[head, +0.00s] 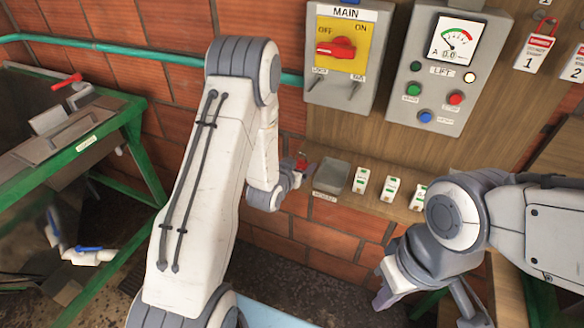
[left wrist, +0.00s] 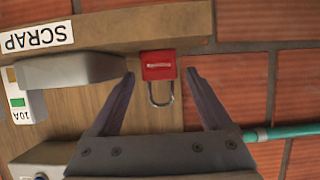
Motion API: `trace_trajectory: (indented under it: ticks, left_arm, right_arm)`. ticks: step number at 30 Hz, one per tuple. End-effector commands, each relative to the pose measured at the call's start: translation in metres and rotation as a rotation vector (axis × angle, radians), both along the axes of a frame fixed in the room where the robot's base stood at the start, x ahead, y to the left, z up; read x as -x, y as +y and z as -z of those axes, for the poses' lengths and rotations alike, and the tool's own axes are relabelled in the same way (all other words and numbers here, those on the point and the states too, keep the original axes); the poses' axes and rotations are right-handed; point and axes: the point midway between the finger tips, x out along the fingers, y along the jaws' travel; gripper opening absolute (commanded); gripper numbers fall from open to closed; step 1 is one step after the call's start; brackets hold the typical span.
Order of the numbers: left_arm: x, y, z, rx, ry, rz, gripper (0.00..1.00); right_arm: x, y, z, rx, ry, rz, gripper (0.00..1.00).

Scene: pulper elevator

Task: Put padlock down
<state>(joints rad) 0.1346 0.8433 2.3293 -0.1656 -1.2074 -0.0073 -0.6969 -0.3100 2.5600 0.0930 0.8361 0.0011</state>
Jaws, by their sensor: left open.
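The red padlock (left wrist: 158,66) with a metal shackle is in the left wrist view, against the wooden board near its edge. It lies between the two spread fingers of my left gripper (left wrist: 158,78), with a gap on each side. In the head view the padlock (head: 302,164) is a small red shape at my left gripper (head: 298,174), left of the grey tray (head: 332,177). My left gripper is open and does not grip the padlock. My right gripper (head: 388,285) is at lower right in the head view, away from the padlock; its fingers are partly hidden.
The tray has a "SCRAP" label (left wrist: 37,36) beside it in the left wrist view. Several white breakers (head: 391,188) stand right of the tray. The MAIN switch box (head: 341,60) and the LIFT panel (head: 449,75) are above. A green-framed machine (head: 135,150) is at left.

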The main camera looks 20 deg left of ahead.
Motion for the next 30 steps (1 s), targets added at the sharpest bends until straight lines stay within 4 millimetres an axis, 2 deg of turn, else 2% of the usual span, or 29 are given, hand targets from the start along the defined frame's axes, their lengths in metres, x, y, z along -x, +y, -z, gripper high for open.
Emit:
trace_trajectory:
  ticks: [1,3,12,15,30]
  left_arm:
    - [0.001,0.000,-0.006,0.000,0.000,0.000,0.82]
    - [0.010,0.001,-0.005,0.000,0.000,-0.001,0.82]
    - [0.057,0.003,-0.024,0.000,-0.001,-0.002,0.82]
    - [0.059,0.002,-0.032,0.000,0.004,0.001,0.82]
    - [0.082,0.003,-0.042,0.001,0.006,0.001,0.82]
  right_arm:
    - [0.000,0.000,-0.006,0.000,0.000,0.000,0.00]
    - [0.000,0.000,0.002,0.000,0.000,0.000,0.00]
    - [0.000,0.000,0.016,0.000,0.000,-0.001,0.00]
    - [0.000,0.000,-0.005,0.000,0.000,-0.001,0.00]
    - [0.000,0.001,-0.079,0.000,0.000,-0.004,0.00]
